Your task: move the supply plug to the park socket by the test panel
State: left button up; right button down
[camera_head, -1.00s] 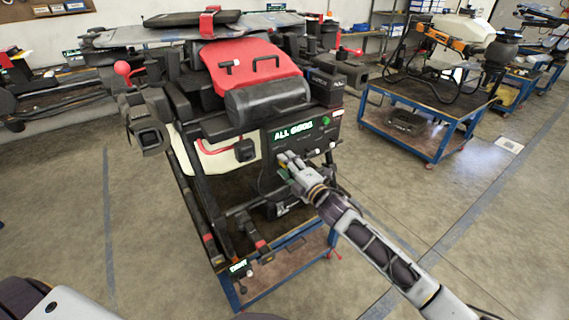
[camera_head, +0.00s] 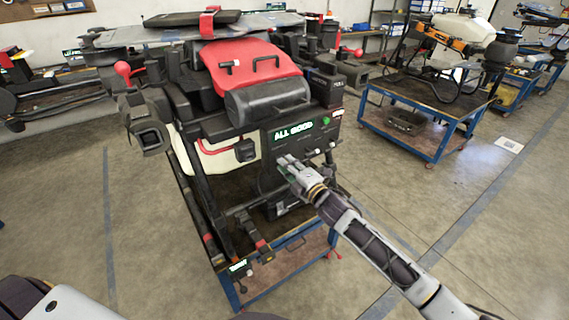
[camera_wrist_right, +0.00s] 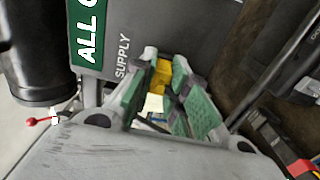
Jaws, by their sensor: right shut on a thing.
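The dark test panel (camera_head: 306,137) with a lit green "ALL GOOD" sign is on the front of the machine. It also fills the top of the right wrist view (camera_wrist_right: 160,30), where "SUPPLY" is printed on it. My right gripper (camera_head: 285,162) is in front of the panel's lower part. In the right wrist view its green-padded fingers are shut on a yellow piece (camera_wrist_right: 160,75), apparently the supply plug, just below the "SUPPLY" print. Whether the plug is seated or free is hidden by the fingers. I cannot pick out the park socket. My left gripper is not in view.
The machine, with a red cover (camera_head: 250,65), stands on a blue-framed cart (camera_head: 285,275). Black frame bars flank my right gripper. Another cart (camera_head: 420,125) stands at the right, with clear floor between.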

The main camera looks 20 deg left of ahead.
jog(key=shift+s+d, duration=0.15)
jog(key=shift+d, duration=0.05)
jog(key=shift+s+d+p, duration=0.2)
jog(key=shift+d+p, duration=0.1)
jog(key=shift+p+v, duration=1.05)
jog(key=shift+v, duration=1.35)
